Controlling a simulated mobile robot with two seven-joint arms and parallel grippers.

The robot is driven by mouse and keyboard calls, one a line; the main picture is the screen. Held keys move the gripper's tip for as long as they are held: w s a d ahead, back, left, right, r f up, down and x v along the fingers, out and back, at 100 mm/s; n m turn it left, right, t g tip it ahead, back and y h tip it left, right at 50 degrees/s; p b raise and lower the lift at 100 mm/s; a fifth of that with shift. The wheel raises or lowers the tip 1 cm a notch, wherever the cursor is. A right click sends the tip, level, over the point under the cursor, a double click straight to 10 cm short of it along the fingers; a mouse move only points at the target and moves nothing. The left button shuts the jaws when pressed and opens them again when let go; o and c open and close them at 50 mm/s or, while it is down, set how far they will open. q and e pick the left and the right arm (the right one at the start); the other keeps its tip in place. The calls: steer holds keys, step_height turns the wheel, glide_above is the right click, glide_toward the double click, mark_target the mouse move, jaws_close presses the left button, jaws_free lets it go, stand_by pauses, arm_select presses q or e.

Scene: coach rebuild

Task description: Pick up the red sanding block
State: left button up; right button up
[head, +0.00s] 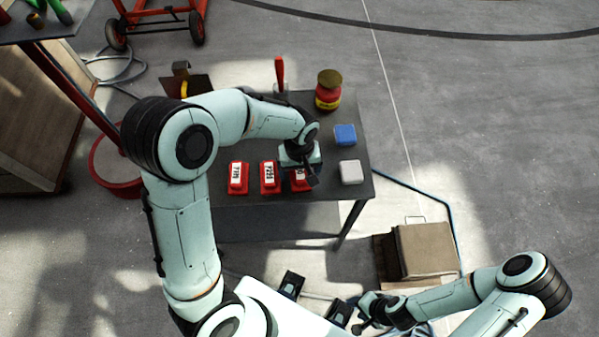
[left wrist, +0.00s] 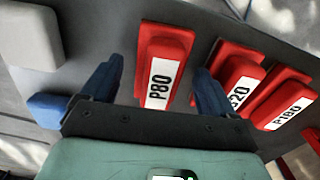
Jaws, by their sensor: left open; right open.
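Three red sanding blocks with white labels lie in a row on the dark table (head: 325,190). The left one (head: 238,178) and the middle one (head: 269,178) are in plain sight in the head view. The right one (head: 301,184) is partly hidden under my left gripper (head: 303,170). In the left wrist view this block (left wrist: 163,65) is labelled P80 and lies between the open blue fingers of my left gripper (left wrist: 158,75), apart from them. The middle block (left wrist: 240,75) is close beside the right finger. My right gripper (head: 364,312) is open and empty, low in the head view.
A blue block (head: 345,134) and a pale grey block (head: 350,172) lie right of the row. A red jar (head: 328,92) and a red-handled tool (head: 280,72) are at the table's back. A brown box (head: 425,249) stands on the floor to the right.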

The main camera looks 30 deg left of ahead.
arm_select(q)
steer(key=c, duration=1.2)
step_height(320, 180, up, 20)
steer(key=shift+r+p, duration=0.1)
steer(key=shift+p, duration=1.05)
arm_select(e)
steer(key=r, duration=0.1)
steer(key=w+r, duration=0.1)
steer(key=shift+w+r, duration=0.3)
steer(key=shift+r, duration=0.1)
arm_select(q)
steer(key=shift+o, duration=1.3)
steer(key=shift+c, duration=0.4)
